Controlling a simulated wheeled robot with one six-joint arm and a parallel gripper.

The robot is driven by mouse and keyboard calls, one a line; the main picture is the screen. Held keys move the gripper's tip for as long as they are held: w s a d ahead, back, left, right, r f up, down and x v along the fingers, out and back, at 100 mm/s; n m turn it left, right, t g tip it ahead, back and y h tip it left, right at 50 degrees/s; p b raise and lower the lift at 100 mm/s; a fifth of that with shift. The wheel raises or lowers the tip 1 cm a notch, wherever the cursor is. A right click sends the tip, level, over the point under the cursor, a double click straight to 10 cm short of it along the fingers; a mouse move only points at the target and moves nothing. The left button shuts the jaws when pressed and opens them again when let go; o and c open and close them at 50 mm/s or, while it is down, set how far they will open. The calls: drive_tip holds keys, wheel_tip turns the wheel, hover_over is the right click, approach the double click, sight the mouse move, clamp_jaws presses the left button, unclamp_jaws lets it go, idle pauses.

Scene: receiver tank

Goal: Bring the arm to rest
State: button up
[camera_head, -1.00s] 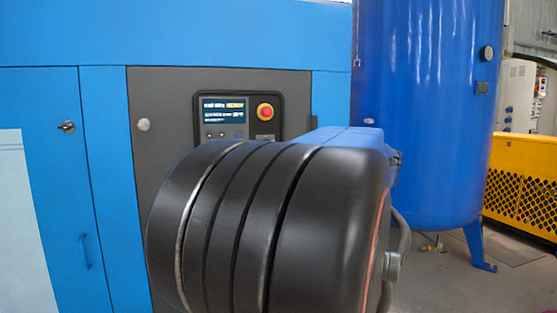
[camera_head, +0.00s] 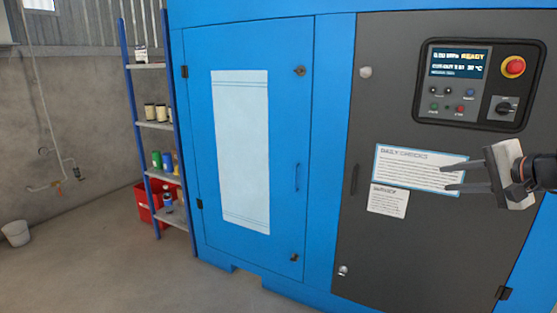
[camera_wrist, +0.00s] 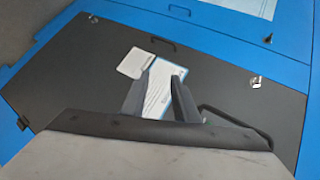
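My gripper (camera_head: 446,177) comes in from the right edge in the head view, its two fingers pointing left. They stand apart with nothing between them, in front of the dark cabinet panel (camera_head: 440,245) and its daily checks sheet (camera_head: 405,168). The rest of my arm is mostly out of the picture. In the wrist view the two open fingers (camera_wrist: 159,78) stand over the white sheet (camera_wrist: 157,92) on the dark panel. The gap between fingertips and panel is hard to judge.
A control panel (camera_head: 471,84) with screen, red button and knob is above the gripper. A blue cabinet door (camera_head: 290,140) is left of the dark panel. Shelves (camera_head: 155,125), a red bin (camera_head: 142,203) and a white bucket (camera_head: 16,233) stand farther left. Floor there is clear.

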drive_tip(key=s+a+f+n+g, duration=0.3)
drive_tip(key=s+a+f, duration=0.1)
drive_tip(key=a+f, duration=0.25)
drive_tip(key=s+a+f+n+g, duration=0.2)
drive_tip(key=s+a+f+n, duration=0.1)
drive_tip(key=a+f, duration=0.4)
drive_tip(key=s+a+f+n+g+h, duration=0.2)
drive_tip(key=s+a+f+n, duration=0.2)
drive_tip(key=s+f+n, duration=0.3)
drive_tip(key=s+f, duration=0.1)
drive_tip(key=s, duration=0.2)
drive_tip(key=shift+s+n+g+h, duration=0.2)
drive_tip(key=shift+n+g+h, duration=0.1)
drive_tip(key=shift+h, duration=0.1)
